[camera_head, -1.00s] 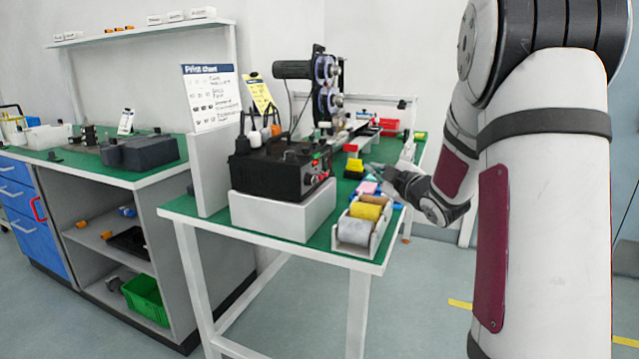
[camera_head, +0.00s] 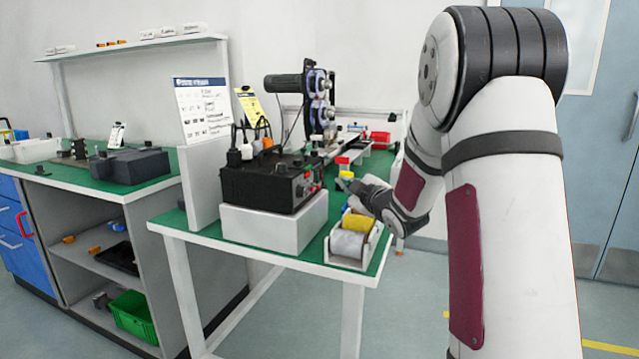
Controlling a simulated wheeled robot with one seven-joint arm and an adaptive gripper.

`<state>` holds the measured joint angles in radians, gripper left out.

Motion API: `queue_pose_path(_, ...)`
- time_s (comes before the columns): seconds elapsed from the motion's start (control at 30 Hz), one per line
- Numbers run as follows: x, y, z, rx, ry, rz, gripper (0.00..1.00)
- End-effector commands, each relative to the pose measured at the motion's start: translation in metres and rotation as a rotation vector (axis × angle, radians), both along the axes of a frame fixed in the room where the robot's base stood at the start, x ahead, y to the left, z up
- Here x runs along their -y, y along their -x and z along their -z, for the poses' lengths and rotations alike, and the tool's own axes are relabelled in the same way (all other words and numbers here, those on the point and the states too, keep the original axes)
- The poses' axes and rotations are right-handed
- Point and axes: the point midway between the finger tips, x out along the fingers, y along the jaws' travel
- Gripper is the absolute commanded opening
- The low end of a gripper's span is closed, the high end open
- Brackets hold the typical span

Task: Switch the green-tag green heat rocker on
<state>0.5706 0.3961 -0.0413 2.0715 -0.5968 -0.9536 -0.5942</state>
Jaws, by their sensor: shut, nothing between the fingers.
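A black control box (camera_head: 262,184) stands on a white block (camera_head: 268,228) on the green-topped bench. Its right-hand face carries small red and green controls (camera_head: 308,180), seen at a steep angle. I cannot tell which is the green-tag green heat rocker or which way it is set.
A white holder (camera_head: 345,263) with grey and yellow rolls stands at the bench's front right corner, below my wrist. Black reel equipment (camera_head: 318,100) stands behind the box. A white panel (camera_head: 199,186) borders the box on the left.

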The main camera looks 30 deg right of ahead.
Motion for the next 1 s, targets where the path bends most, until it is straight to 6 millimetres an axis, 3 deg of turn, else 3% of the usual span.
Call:
queue_pose_path(0.33, -0.017, -0.022, 0.005, -0.001, 0.0, -0.001, 0.0)
queue_pose_path(1.0, -0.018, -0.024, 0.005, -0.001, 0.0, 0.001, 0.0)
